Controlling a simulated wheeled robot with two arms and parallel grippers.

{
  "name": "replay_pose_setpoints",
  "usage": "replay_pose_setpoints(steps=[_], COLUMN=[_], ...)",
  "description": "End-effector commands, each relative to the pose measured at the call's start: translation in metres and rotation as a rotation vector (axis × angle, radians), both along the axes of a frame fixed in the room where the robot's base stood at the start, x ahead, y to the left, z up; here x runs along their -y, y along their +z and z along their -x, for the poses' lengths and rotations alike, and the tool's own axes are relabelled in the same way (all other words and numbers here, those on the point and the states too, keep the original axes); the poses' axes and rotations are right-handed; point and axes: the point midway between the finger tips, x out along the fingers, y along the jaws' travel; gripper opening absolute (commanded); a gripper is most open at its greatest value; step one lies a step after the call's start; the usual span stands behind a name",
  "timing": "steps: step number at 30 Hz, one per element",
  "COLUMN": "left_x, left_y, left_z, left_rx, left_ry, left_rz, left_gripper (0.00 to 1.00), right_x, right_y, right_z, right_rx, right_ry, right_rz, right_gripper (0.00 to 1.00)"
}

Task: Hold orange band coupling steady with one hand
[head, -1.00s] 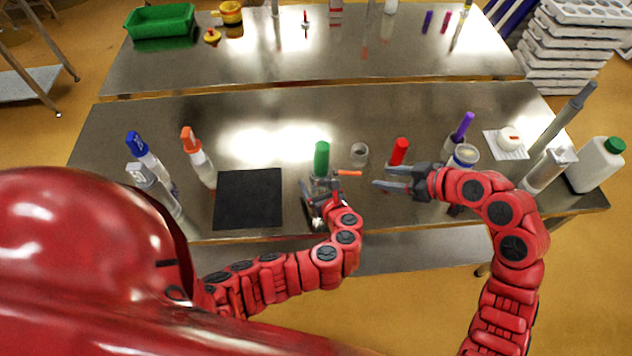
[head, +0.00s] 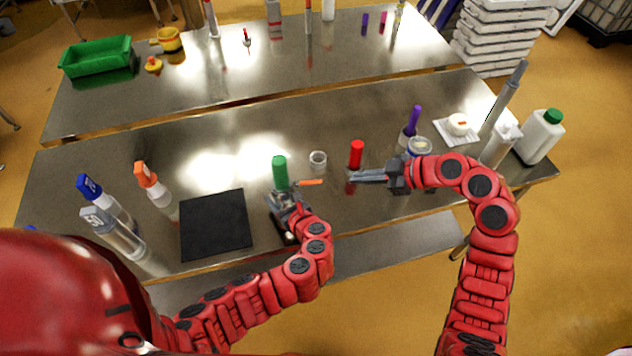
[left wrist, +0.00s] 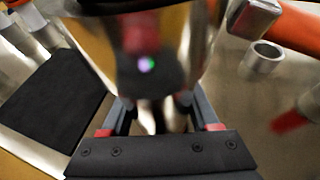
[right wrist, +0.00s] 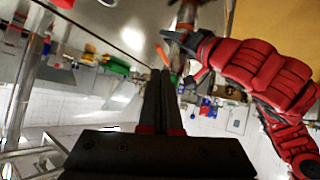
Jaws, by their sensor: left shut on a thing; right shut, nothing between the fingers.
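The orange band coupling shows as a metal fitting with an orange bar (head: 311,182) sticking out to the right, beside the green cylinder (head: 280,172) on the front table. The orange part also shows at the top right of the left wrist view (left wrist: 296,32). My left gripper (head: 286,200) is shut on the metal fitting; its fingers hide much of it, and the left wrist view is blurred there. My right gripper (head: 353,177) is shut and empty, to the right of the orange bar and apart from it, its fingers pointing left.
A red cylinder (head: 356,155) stands just behind my right fingertips. A small metal cup (head: 318,160) stands behind the orange bar. A black mat (head: 215,225) and spray bottles (head: 152,184) are at left. A white jug (head: 541,137) stands at the right edge.

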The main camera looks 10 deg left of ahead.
Motion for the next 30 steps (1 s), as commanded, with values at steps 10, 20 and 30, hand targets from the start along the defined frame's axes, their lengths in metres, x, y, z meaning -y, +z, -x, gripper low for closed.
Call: replay_pose_setpoints(steps=[10,20,30], left_x=[0.0,0.0,0.0], left_y=[0.0,0.0,0.0], left_z=[0.0,0.0,0.0], left_rx=[0.0,-0.001,-0.001], left_ry=[0.0,0.0,0.0], left_rz=[0.0,0.001,0.001], left_gripper=[0.0,0.0,0.0], right_x=[0.021,-0.002,-0.069], right_y=[0.019,0.011,-0.02], right_z=[0.002,0.005,0.006], right_rx=[0.331,0.391,0.388], right_ry=[0.369,0.427,0.426], right_rz=[-0.115,-0.137,-0.137], right_gripper=[0.0,0.0,0.0])
